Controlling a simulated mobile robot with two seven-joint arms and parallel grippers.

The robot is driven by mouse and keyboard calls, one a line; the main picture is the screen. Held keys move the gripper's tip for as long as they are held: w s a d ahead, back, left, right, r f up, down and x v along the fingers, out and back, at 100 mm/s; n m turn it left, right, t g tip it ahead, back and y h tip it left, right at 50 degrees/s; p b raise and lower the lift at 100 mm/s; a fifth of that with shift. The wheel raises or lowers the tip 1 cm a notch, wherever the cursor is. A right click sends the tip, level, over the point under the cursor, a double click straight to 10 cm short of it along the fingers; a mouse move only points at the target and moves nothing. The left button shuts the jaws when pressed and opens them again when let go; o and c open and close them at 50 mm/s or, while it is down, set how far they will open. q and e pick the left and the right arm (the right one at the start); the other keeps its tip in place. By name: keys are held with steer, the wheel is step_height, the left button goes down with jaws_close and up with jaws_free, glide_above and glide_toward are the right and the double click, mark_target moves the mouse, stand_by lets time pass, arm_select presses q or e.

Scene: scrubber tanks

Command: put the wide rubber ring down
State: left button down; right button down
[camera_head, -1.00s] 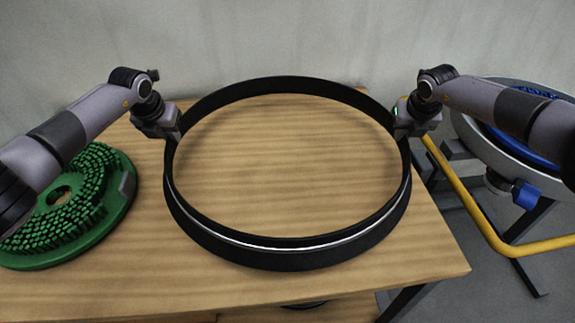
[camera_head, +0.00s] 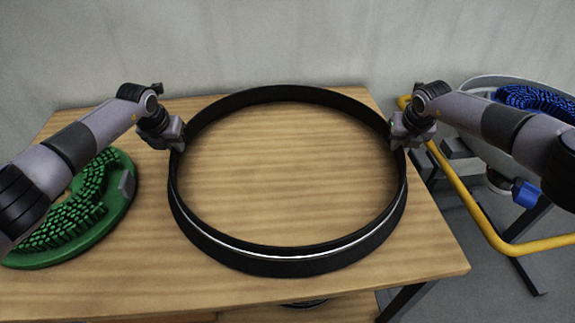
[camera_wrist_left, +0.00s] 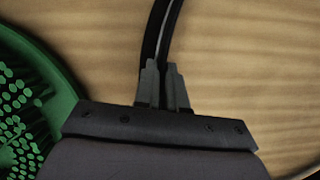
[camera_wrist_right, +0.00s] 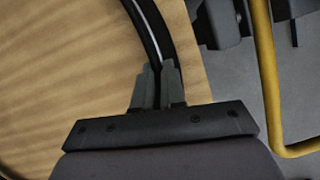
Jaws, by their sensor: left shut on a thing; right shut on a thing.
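The wide rubber ring (camera_head: 290,264) is a large black hoop with a pale line along its inner side. It lies level over the wooden table (camera_head: 290,170); I cannot tell whether its lower edge touches the top. My left gripper (camera_head: 177,141) is shut on the ring's left side, and the left wrist view shows both fingers (camera_wrist_left: 163,85) closed around the ring's wall (camera_wrist_left: 158,35). My right gripper (camera_head: 402,137) is shut on the ring's right side, and the right wrist view shows its fingers (camera_wrist_right: 159,85) on either side of the wall (camera_wrist_right: 147,28).
A green round brush (camera_head: 115,215) lies at the table's left, close to the ring. Past the right table edge are a yellow tube (camera_head: 480,215), a blue brush (camera_head: 535,100) and a blue knob (camera_head: 525,193). A grey wall (camera_head: 280,45) stands behind.

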arm_select(q)
steer(key=shift+f, duration=0.2)
arm_select(e)
steer(key=shift+f, duration=0.2)
arm_select(q)
steer(key=c, duration=1.2)
jaws_free()
arm_select(e)
steer(key=c, duration=1.2)
jaws_free()
arm_select(q)
steer(key=shift+r, duration=0.1)
steer(key=v, duration=1.1)
steer(key=shift+s+r, duration=0.25)
steer(key=shift+r, duration=0.1)
arm_select(e)
steer(key=v, duration=1.2)
steer(key=shift+s, duration=0.1)
arm_select(q)
steer(key=shift+s, duration=0.1)
